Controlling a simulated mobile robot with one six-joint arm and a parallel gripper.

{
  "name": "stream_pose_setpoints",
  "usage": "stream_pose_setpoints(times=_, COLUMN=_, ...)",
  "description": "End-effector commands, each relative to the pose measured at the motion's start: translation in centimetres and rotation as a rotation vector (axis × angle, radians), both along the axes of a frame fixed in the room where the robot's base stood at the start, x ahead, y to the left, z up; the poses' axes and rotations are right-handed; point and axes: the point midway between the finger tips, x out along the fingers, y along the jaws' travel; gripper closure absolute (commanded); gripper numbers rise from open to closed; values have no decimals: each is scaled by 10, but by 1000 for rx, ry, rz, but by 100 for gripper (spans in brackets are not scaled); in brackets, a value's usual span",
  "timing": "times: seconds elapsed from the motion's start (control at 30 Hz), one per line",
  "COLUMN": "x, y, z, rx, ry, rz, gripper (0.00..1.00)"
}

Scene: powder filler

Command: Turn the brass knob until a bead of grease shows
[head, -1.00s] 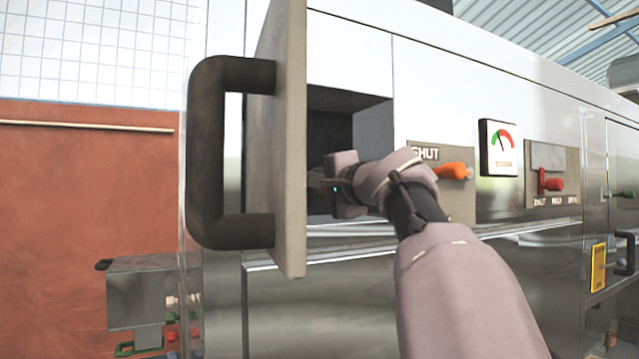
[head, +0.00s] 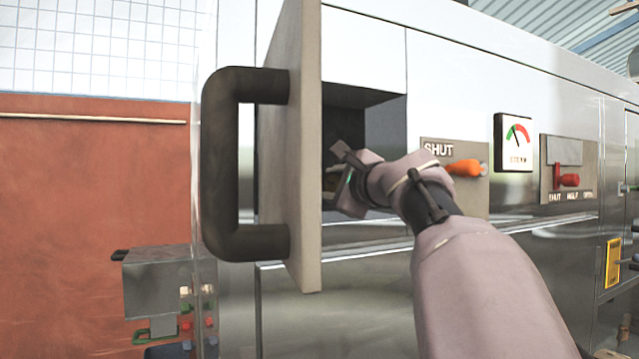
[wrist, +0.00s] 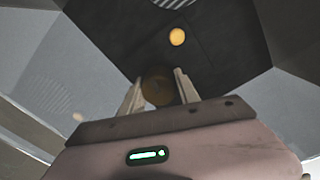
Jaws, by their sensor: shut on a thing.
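In the wrist view, my gripper (wrist: 159,78) has its two pale fingers on either side of a dark brownish round knob (wrist: 157,91), and is shut on it. The knob is in shadow and its brass colour barely shows. A small round yellow-orange spot (wrist: 177,37) stands out on the dark surface beyond the fingertips; I cannot tell whether it is grease. In the head view, my gripper (head: 340,178) reaches into the open compartment (head: 380,130). The knob and fingertips are hidden there.
The open door (head: 305,160) with its thick black handle (head: 218,165) stands close left of my gripper. An orange lever (head: 463,168) by a SHUT label, a gauge (head: 513,143) and a red lever (head: 568,180) are to the right. A grey box (head: 158,285) is at lower left.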

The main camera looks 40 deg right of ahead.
Motion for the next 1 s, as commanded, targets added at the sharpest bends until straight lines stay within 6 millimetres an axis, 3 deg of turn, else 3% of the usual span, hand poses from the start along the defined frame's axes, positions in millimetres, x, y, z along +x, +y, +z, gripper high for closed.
stream_pose_setpoints(times=0.47, x=0, y=0, z=0, rx=11, ry=-3, rz=1, gripper=100)
stream_pose_setpoints(times=0.5, x=0, y=0, z=0, rx=11, ry=-3, rz=1, gripper=56)
stream_pose_setpoints(times=0.57, x=0, y=0, z=1, rx=11, ry=-3, rz=1, gripper=45)
stream_pose_setpoints(times=0.6, x=0, y=0, z=0, rx=11, ry=-3, rz=1, gripper=41)
stream_pose_setpoints(times=1.0, x=-1, y=1, z=0, rx=10, ry=-3, rz=1, gripper=41)
